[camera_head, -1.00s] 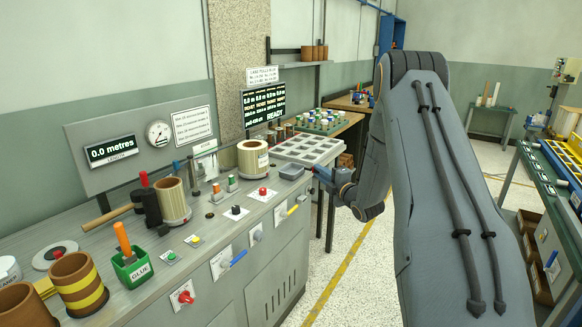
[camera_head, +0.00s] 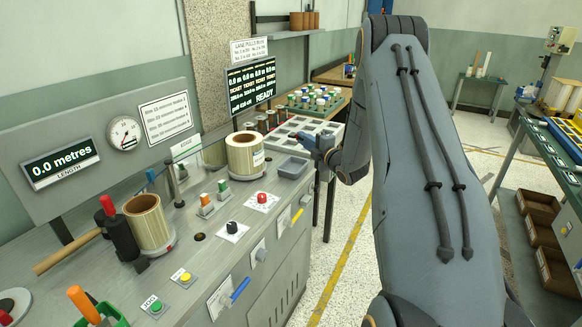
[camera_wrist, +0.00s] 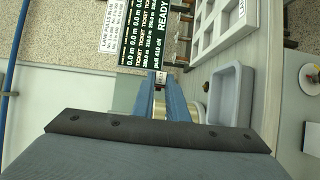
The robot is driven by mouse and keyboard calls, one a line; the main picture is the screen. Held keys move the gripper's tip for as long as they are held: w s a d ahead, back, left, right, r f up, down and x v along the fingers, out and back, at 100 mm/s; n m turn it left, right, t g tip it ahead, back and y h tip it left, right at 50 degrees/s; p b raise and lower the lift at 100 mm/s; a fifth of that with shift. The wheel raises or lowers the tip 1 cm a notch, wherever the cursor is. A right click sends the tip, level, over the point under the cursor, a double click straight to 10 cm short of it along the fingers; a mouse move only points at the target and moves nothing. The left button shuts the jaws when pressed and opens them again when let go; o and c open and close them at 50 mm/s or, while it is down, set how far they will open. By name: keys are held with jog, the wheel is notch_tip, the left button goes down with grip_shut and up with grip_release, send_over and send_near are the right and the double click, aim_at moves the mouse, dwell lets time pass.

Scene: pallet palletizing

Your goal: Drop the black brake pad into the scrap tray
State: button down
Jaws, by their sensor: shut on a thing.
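My gripper (camera_head: 304,138) is at the far right end of the grey bench, above and behind the small grey scrap tray (camera_head: 292,167) in the head view. In the wrist view its two blue fingers (camera_wrist: 160,88) are close together. They are shut on the black brake pad, of which almost nothing can be made out between the fingertips. The scrap tray also shows in the wrist view (camera_wrist: 229,95), to the right of the fingers. The tray looks empty, and the gripper is not over its middle.
A wound spool (camera_head: 245,156) stands left of the tray. A display board (camera_head: 251,84) rises behind it. A white compartment rack (camera_head: 322,130) lies beyond the bench. Knobs and buttons, such as the red one (camera_head: 262,198), line the bench front.

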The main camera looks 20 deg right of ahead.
jog(key=shift+f+b, duration=1.05)
jog(key=shift+f, duration=1.8)
jog(key=c, duration=1.7)
grip_release()
jog(key=shift+o, duration=0.2)
jog(key=s+d+b, duration=0.1)
jog(key=s+b, duration=0.1)
jog(key=s, duration=0.6)
jog(key=shift+w, duration=0.1)
